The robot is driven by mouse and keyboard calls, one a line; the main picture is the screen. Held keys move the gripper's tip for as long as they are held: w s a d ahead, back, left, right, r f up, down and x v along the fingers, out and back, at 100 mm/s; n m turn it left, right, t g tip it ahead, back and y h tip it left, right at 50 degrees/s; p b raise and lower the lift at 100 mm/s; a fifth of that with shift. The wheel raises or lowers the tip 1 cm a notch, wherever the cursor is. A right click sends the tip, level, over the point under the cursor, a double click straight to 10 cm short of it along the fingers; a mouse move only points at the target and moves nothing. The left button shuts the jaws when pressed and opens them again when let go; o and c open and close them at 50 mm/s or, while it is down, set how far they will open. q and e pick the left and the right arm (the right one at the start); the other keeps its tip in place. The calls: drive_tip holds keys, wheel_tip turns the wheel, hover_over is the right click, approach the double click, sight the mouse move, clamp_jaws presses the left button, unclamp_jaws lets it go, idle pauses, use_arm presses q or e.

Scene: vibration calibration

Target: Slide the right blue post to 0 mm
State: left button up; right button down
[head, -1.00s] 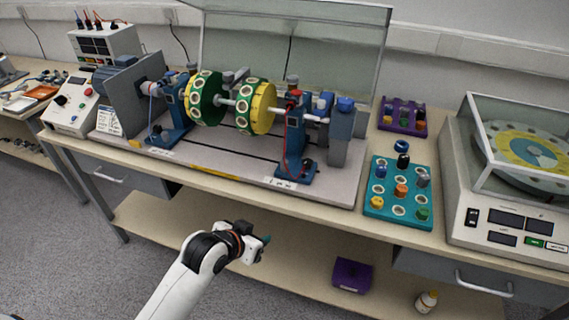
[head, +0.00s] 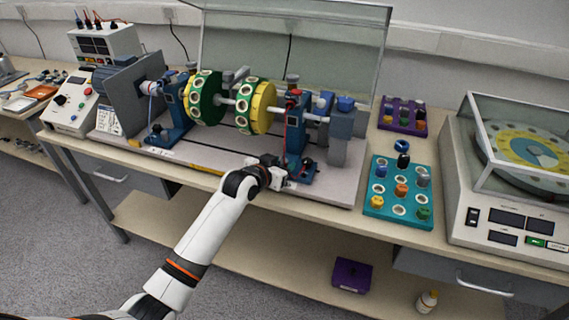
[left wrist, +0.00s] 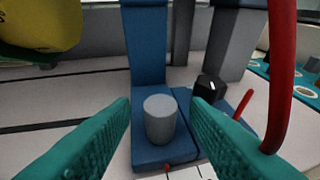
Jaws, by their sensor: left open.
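The right blue post (head: 294,130) stands upright on the pale bed of the rotor rig, at the right end of the shaft. In the left wrist view the post (left wrist: 147,45) rises from a blue foot with a grey cylindrical knob (left wrist: 160,119) on it. My left gripper (head: 284,178) is at the post's foot, at the front of the bed. Its two teal fingers (left wrist: 160,112) are open, one on each side of the grey knob with gaps to it. The scale label at the post's foot is mostly hidden behind the gripper.
A red cable (left wrist: 281,70) hangs close to the right finger, and a black knob (left wrist: 210,88) stands beyond it. The green-and-yellow rotor discs (head: 255,106) are left of the post. A teal tray (head: 381,208) of weights lies to the right on the bench.

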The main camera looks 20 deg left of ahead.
use_arm(q)
drive_tip(key=shift+x, duration=1)
clamp_jaws()
drive_tip(key=shift+a, duration=1.45)
drive_tip(key=shift+c, duration=1.8)
unclamp_jaws()
drive_tip(key=shift+r, duration=0.1)
drive_tip(key=o, duration=0.4)
drive_tip(key=shift+a, duration=0.15)
drive_tip(key=shift+c, duration=0.2)
